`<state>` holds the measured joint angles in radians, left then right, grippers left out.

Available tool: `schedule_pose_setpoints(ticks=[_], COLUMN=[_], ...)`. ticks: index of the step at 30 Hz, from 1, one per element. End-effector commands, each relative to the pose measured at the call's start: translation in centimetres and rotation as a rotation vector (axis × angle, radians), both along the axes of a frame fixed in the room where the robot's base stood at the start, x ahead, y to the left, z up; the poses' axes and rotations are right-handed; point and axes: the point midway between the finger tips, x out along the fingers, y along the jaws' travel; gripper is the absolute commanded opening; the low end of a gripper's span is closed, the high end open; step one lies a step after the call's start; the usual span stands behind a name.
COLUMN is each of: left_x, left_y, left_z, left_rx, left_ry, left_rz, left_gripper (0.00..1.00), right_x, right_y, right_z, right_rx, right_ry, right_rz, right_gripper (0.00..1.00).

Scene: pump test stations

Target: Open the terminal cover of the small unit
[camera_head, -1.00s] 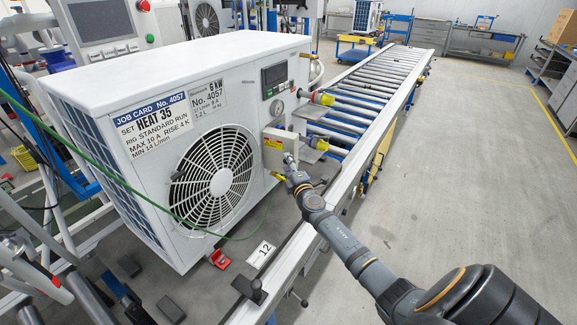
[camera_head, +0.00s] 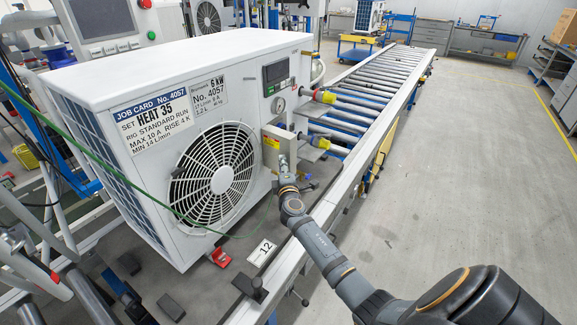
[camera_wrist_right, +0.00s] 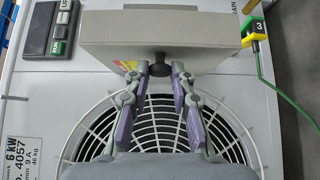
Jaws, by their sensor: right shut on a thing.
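The small unit (camera_head: 215,62) is a white outdoor unit with a round fan grille, standing at the left in the head view. Its terminal cover (camera_head: 270,153) is a beige box-like part with a yellow label, on the front right of the grille. In the right wrist view the cover (camera_wrist_right: 160,28) fills the top middle, with a black knob (camera_wrist_right: 159,60) at its lower edge. My right gripper (camera_head: 284,166) is at the cover; its fingers (camera_wrist_right: 159,72) are shut on the knob. I cannot tell how far the cover stands open. My left gripper is not in view.
Pipe stubs with a yellow-red end (camera_head: 325,97) stick out right of the unit. A roller conveyor (camera_head: 375,90) runs behind; the floor at right is clear.

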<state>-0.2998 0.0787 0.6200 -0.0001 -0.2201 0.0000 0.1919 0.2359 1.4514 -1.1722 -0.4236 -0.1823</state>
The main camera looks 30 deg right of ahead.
Motion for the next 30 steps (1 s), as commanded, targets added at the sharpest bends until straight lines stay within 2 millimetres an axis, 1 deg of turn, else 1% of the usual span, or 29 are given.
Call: schedule_pose_setpoints(ticks=[1,3,12,13,15,18,26,28,30], left_x=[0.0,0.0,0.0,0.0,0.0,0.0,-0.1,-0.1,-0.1], left_y=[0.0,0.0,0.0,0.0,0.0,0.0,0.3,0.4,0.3], left_z=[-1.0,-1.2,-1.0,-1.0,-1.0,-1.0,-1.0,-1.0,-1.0], left_rx=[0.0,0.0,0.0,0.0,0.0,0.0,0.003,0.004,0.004], left_ry=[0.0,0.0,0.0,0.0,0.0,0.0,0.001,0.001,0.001], left_rz=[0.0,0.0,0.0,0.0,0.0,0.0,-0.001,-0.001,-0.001], left_gripper=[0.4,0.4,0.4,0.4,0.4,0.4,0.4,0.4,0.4], right_x=[0.2,0.2,0.2,0.2,0.2,0.2,0.2,-0.1,-0.9], right_y=[0.6,0.9,1.0,1.0,1.0,1.0,1.0,1.2,1.7], right_z=[-0.4,-0.2,0.0,0.0,0.0,0.0,0.0,-0.1,-0.1], right_rx=[0.005,0.002,0.0,0.0,0.0,0.0,0.0,0.001,0.001], right_ry=[-0.004,-0.002,0.002,0.002,0.002,0.002,0.001,0.002,0.002], right_rz=[-0.026,-0.054,-0.069,-0.069,-0.068,-0.068,-0.068,-0.067,-0.066], right_gripper=[0.0,0.0,0.0,0.25,0.34,0.46,0.46,0.46,0.46])
